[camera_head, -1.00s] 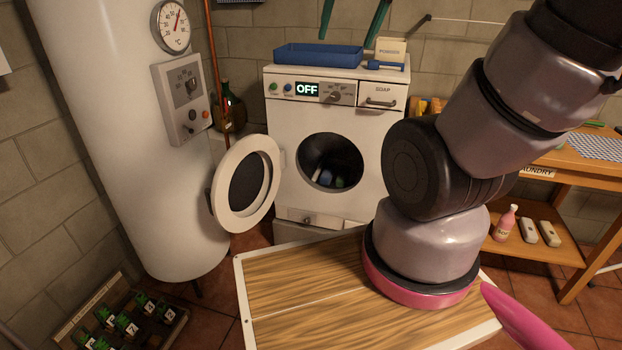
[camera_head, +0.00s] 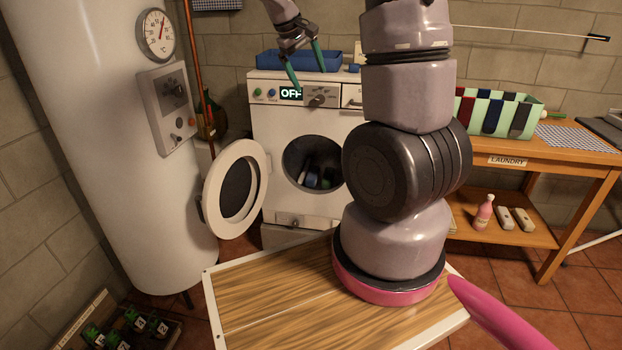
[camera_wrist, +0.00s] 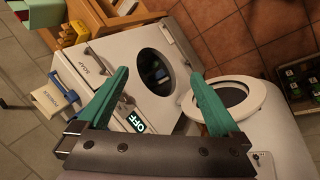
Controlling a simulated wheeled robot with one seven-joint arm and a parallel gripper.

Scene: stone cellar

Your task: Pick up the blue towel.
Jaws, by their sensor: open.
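No towel shows clearly enough for me to name it the blue towel. The washing machine's round opening (camera_head: 313,163) holds small, dark items with a bluish tint; they are too small to identify. The opening also shows in the wrist view (camera_wrist: 155,71). A pale green basket (camera_head: 537,108) on the right table has dark red, dark blue and grey cloth-like strips at its front. My gripper (camera_head: 306,77) has two green fingers, spread apart and empty. It is in front of the washer's upper part, above the opening. The fingers also show in the wrist view (camera_wrist: 158,72).
The round washer door (camera_head: 258,190) stands open to the left, beside a white boiler (camera_head: 95,130). A blue tray (camera_head: 275,62) lies on the washer. The wooden laundry table (camera_head: 575,165) stands at right, with a pink bottle (camera_head: 483,212) on its shelf. A bottle crate (camera_head: 85,335) is at lower left.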

